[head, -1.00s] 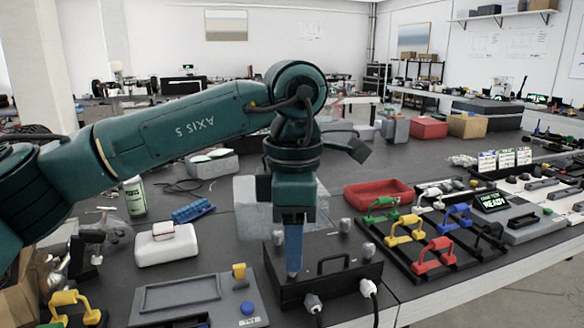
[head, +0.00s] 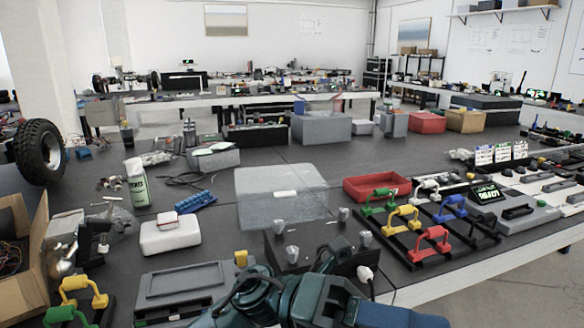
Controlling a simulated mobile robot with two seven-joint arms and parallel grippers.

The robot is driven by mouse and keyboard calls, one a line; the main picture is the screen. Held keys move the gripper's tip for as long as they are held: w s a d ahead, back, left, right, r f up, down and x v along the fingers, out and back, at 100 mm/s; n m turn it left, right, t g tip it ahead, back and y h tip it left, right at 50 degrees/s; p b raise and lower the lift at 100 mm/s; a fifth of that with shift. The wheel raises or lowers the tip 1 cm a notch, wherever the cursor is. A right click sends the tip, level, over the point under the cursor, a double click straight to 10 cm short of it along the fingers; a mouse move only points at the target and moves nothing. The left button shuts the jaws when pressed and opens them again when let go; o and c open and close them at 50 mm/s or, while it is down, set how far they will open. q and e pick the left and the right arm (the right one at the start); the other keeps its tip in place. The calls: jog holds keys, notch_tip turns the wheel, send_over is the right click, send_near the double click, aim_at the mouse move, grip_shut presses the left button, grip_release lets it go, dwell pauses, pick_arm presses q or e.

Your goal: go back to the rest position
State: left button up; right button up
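My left arm is folded low at the bottom centre of the head view, with teal links. A dark blue part that looks like my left gripper (head: 385,314) points right along the bottom edge. Its fingers cannot be made out, so I cannot tell whether it is open or shut. In the picture it overlaps the front of a black box with metal knobs (head: 285,250); I cannot tell how far apart they are. My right gripper is not in view.
A grey translucent case (head: 282,188) lies mid-table. A red tray (head: 377,187) and a rack of coloured handles (head: 431,240) are to the right. A white box (head: 170,238), a green-and-white can (head: 136,187) and a cardboard box (head: 22,270) are left. A black tyre (head: 40,152) stands far left.

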pick_arm(q)
jog(key=w+a+f+m+t+y, duration=0.1)
jog(key=w+a+f+m+t, duration=0.3)
jog(key=m+t, duration=0.75)
jog(key=w+a+f+m+t+y, duration=0.1)
jog(key=w+a+f+m+t, duration=0.1)
jog(key=a+m+t, duration=0.65)
jog(key=w+a+f+m+t+y, duration=0.1)
jog(key=w+a+f+m+t, duration=0.15)
jog(key=m+t, duration=1.1)
jog(key=s+a+f+n+g+y+p, duration=0.3)
jog(key=a+f+n+g+y+p, duration=0.1)
jog(key=f+p, duration=0.3)
jog(key=s+a+f+n+g+y+p, duration=0.4)
jog(key=a+f+g+y+p, duration=0.2)
jog(key=p, duration=0.4)
jog(key=shift+a+f+y+p, duration=0.25)
jog(key=shift+f+y+p, duration=0.15)
jog(key=shift+f+y, duration=0.35)
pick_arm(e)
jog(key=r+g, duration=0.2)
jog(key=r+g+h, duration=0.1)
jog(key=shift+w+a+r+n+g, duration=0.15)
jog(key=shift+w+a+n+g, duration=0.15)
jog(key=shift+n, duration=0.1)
pick_arm(q)
jog(key=shift+g, duration=0.25)
